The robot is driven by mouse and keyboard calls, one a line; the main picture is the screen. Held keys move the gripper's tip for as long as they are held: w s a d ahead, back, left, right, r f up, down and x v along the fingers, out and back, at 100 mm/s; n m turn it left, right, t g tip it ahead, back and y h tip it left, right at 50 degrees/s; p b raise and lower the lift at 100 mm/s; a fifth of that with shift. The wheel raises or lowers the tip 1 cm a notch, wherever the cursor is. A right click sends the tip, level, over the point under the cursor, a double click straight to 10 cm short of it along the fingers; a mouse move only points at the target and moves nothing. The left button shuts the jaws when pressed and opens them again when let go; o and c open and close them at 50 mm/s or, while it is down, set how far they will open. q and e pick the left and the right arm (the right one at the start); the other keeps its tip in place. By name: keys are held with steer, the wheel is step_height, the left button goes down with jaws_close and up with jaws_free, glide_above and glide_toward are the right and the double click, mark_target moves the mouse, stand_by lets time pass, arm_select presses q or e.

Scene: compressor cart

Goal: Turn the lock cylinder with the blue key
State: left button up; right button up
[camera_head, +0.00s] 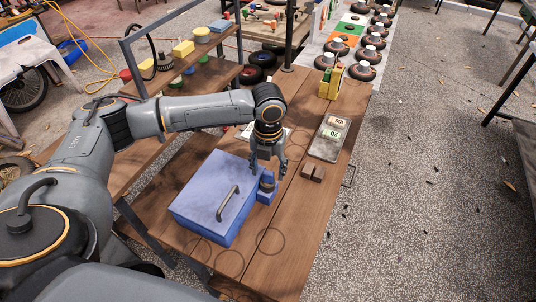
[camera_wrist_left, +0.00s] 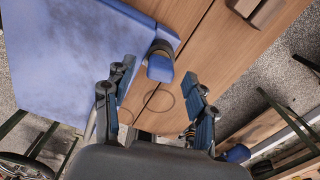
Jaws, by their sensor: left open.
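A blue box (camera_head: 210,195) with a grey bar handle sits on the wooden table. A small blue block (camera_head: 266,194) with a dark round top stands against its right side; I take it for the lock. The blue box (camera_wrist_left: 70,50) and the block (camera_wrist_left: 160,68) also show in the left wrist view. My left gripper (camera_head: 268,170) is open, pointing down just above the block, with its fingers apart and nothing between them. I cannot make out a separate blue key. My right gripper is not in view.
A grey tray (camera_head: 325,150) with numbered tags and small brown blocks (camera_head: 313,173) lie right of the gripper. A yellow and green item (camera_head: 331,83) stands farther back. The table's front right (camera_head: 290,245) is clear apart from thin drawn rings.

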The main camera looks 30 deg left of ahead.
arm_select(q)
steer(key=shift+f, duration=0.55)
jaws_close()
steer(key=shift+r+n+p, duration=0.15)
steer(key=shift+n+p, duration=0.15)
steer(key=shift+p, duration=0.2)
steer(key=shift+n+p, duration=1.6)
steer(key=shift+n, duration=0.1)
